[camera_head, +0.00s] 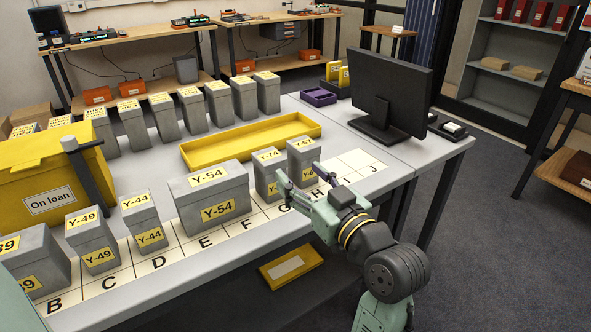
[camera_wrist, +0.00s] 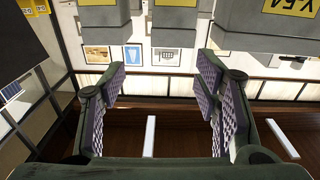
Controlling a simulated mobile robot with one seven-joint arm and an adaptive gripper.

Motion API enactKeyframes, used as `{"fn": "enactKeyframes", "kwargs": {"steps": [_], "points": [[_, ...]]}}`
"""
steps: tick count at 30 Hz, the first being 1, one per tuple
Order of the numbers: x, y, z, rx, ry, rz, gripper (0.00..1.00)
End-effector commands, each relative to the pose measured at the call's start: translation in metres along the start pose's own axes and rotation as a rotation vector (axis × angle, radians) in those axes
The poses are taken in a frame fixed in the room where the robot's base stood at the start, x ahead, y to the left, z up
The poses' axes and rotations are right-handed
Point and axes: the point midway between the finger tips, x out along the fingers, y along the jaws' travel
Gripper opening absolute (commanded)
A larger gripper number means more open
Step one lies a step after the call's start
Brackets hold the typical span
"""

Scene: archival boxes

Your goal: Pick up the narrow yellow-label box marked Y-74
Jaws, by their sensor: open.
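The narrow grey box Y-74 (camera_head: 262,174) stands upright on the lettered strip near G, with yellow labels on its lid and front. My gripper (camera_head: 300,177) is open and empty, in front of Y-74 and the similar narrow box to its right (camera_head: 296,163). One finger overlaps Y-74's front in the head view. In the wrist view, which looks upside down, my open gripper (camera_wrist: 163,78) shows below a middle grey box, seemingly Y-74 (camera_wrist: 179,37), whose label is cut off. I see no contact.
The wide Y-54 box (camera_head: 208,197) stands left of Y-74, and also shows in the wrist view (camera_wrist: 270,38). A long yellow tray (camera_head: 250,141) lies behind. A black monitor (camera_head: 392,92) stands at the back right. The strip near J (camera_head: 362,162) is clear.

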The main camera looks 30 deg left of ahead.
Motion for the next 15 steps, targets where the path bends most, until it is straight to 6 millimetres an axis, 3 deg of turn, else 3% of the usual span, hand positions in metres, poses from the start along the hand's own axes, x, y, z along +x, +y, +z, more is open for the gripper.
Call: {"fn": "enactKeyframes", "kwargs": {"steps": [3, 9, 15], "points": [[0.01, -0.013, 0.011, 0.023, -0.032, -0.041, 0.57], [0.042, -0.014, 0.011, 0.022, -0.032, -0.04, 0.57], [0.059, -0.014, 0.012, 0.021, -0.031, -0.037, 0.57]]}}
